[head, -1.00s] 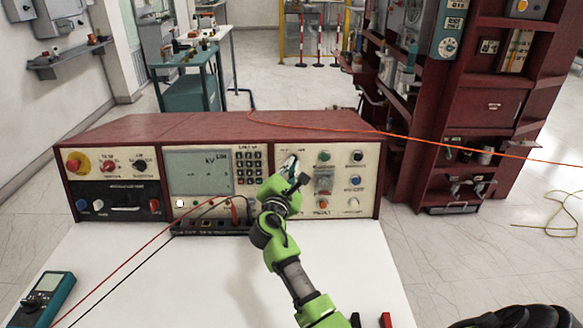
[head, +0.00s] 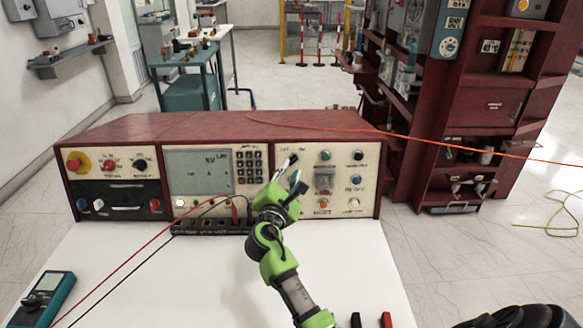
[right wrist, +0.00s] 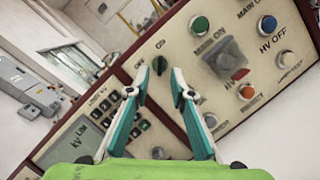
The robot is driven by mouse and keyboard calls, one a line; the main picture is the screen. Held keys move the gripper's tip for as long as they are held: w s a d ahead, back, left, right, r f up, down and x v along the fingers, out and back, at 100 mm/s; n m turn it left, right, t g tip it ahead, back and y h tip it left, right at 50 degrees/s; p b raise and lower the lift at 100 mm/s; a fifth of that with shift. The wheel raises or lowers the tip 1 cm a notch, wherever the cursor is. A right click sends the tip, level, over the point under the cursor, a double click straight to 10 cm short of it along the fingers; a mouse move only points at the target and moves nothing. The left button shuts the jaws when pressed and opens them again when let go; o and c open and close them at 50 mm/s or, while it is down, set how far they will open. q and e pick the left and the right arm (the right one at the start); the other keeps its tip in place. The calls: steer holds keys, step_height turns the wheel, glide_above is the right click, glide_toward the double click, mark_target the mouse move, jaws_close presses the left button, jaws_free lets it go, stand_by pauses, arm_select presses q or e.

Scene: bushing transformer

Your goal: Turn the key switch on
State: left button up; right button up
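In that view my right gripper (right wrist: 158,84) is open, with one fingertip on each side of the knob's lower area and a gap to each side. I cannot tell its exact distance from the panel. The knob's exact angle is hard to tell. My left gripper is not in view.
The panel carries a green button (right wrist: 200,25), a blue button (right wrist: 268,24), an orange button (right wrist: 246,91) and a grey covered switch (right wrist: 224,60). A keypad (head: 249,166) and display (head: 199,172) are to the left. Red and black leads cross the white table (head: 200,285).

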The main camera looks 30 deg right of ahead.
steer(key=v, duration=0.8)
steer(key=shift+s+a, duration=0.25)
